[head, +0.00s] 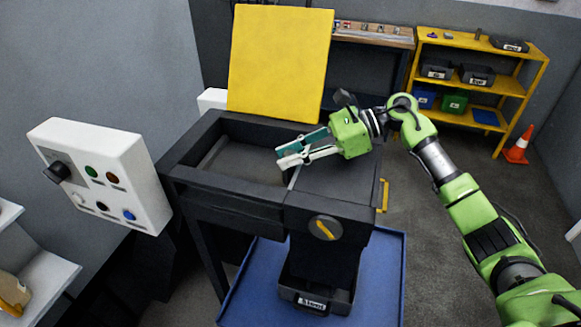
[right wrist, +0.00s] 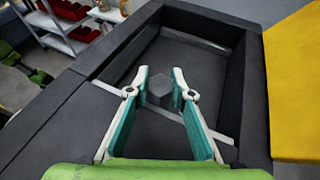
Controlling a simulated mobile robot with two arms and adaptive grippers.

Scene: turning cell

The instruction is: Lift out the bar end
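A dark grey six-sided piece, which looks like the bar end (right wrist: 159,86), shows in the right wrist view inside the black tray (right wrist: 112,75), between and beyond my right fingertips. I cannot make it out in the head view, where the front wall hides part of the tray floor. My right gripper (head: 284,156) reaches in from the right over the tray, its teal and white fingers apart. The fingertips in the right wrist view (right wrist: 160,84) stand on either side of the piece in the picture, with no clear contact. My left gripper is not in view.
An upright yellow panel (head: 280,62) stands behind the tray. A white control box (head: 103,175) with buttons is at left. A blue tray (head: 386,270) and a labelled black bin (head: 314,298) are below. A yellow shelf (head: 508,85) and orange cone (head: 518,147) stand back right.

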